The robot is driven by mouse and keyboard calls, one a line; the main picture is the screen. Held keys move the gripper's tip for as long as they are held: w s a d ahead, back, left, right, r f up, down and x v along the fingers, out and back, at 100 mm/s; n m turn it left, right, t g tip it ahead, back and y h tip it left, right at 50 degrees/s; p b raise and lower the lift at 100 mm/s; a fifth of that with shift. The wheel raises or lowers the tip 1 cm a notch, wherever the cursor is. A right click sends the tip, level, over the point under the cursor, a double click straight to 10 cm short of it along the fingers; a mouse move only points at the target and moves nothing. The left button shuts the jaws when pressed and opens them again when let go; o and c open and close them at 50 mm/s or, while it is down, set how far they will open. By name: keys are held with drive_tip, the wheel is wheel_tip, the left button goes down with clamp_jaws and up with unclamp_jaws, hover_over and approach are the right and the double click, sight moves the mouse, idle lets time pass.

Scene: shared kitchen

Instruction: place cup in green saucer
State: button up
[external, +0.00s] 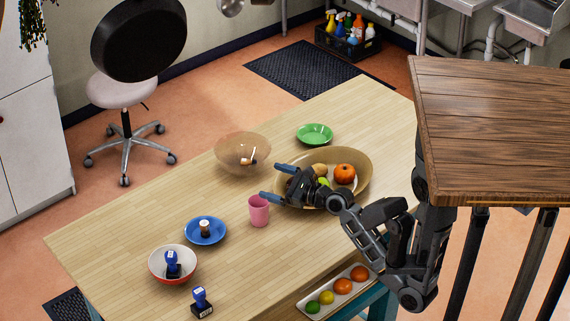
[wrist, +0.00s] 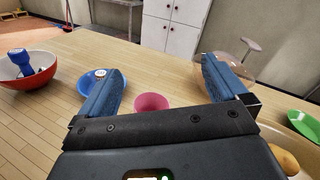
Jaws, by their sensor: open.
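A pink cup (external: 259,211) stands upright on the wooden table, left of the fruit bowl. In the wrist view its rim (wrist: 151,101) shows between my fingers, beyond the gripper body, and its lower part is hidden. The green saucer (external: 315,133) lies empty on the table behind the fruit bowl. It also shows at the right edge of the wrist view (wrist: 303,122). My gripper (external: 274,182) is open and empty. It is above the table, close to the cup on its right side, with its fingers pointing left. It is apart from the saucer.
A tan fruit bowl (external: 364,176) lies under my gripper. A clear brown bowl (external: 243,150) stands left of the saucer. A blue saucer (external: 190,230) holding a small item and a red-white bowl (external: 158,268) with a stamp stand left. Another stamp (external: 202,304) is at the front.

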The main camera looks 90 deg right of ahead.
drive_tip(key=m, duration=0.4)
approach(250, 199)
drive_tip(key=shift+w+d+f, duration=0.25)
drive_tip(key=shift+w+d, duration=0.1)
drive_tip(key=shift+d, duration=0.2)
drive_tip(key=x, duration=0.2)
drive_tip(key=p+x, duration=0.1)
drive_tip(key=x, duration=0.3)
drive_tip(key=shift+w+a+r+p, duration=0.15)
drive_tip(key=shift+w+r+p, duration=0.1)
drive_tip(key=shift+w+p, duration=0.1)
drive_tip(key=shift+w+d+f, duration=0.1)
drive_tip(key=shift+w+d, duration=0.1)
drive_tip(key=shift+w, duration=0.4)
drive_tip(key=shift+c, duration=0.2)
drive_tip(key=c, duration=1.1)
